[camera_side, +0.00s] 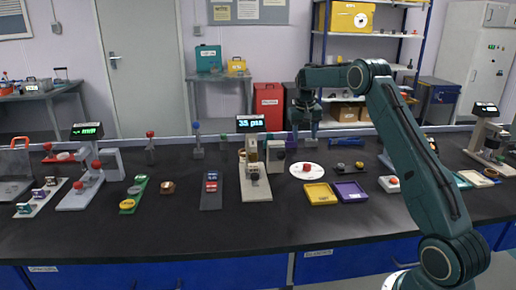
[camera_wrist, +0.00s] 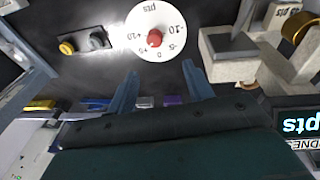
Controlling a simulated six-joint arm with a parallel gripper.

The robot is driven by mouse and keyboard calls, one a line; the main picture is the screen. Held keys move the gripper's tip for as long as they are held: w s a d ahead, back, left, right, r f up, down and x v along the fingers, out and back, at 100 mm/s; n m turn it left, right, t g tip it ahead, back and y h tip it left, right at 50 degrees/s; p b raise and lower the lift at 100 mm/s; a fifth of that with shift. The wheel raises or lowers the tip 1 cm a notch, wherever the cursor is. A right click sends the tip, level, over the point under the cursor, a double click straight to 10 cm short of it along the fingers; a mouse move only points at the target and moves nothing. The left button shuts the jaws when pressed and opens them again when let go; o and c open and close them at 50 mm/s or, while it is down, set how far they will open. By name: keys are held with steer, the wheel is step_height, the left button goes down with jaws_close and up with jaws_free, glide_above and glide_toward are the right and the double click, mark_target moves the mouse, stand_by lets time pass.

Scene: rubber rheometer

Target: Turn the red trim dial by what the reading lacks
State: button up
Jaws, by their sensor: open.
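The red trim dial (camera_side: 307,167) is a small red knob at the middle of a round white scale plate (camera_side: 294,172) on the black bench. In the wrist view the knob (camera_wrist: 154,38) is beyond my fingertips. The scale there runs from -10 through 0 to +10 pts; I cannot make out where the knob points. My gripper (camera_side: 304,143) hangs above the dial, open and empty, apart from it. Its two fingers (camera_wrist: 160,70) are spread in the wrist view. A lit display (camera_side: 250,123) behind the bench instrument appears to read 35 pts.
The tester (camera_side: 255,175) stands just left of the dial. A yellow tray (camera_side: 320,194) and a purple tray (camera_side: 350,191) lie in front and to the right. A dark box with yellow and grey buttons (camera_wrist: 83,42) is beside the dial. The bench front is clear.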

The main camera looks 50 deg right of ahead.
mark_target(307, 165)
steer(key=n, duration=0.2)
steer(key=d+n+y, duration=0.1)
steer(key=n, duration=0.2)
steer(key=d+n, duration=0.1)
steer(key=n, duration=0.1)
steer(key=shift+s+d+r+y, duration=0.25)
steer(key=shift+r+y, duration=0.15)
steer(key=shift+f, duration=0.15)
steer(key=f, duration=1.3)
steer(key=shift+d+f, duration=0.25)
steer(key=shift+d, duration=0.05)
steer(key=c, duration=1)
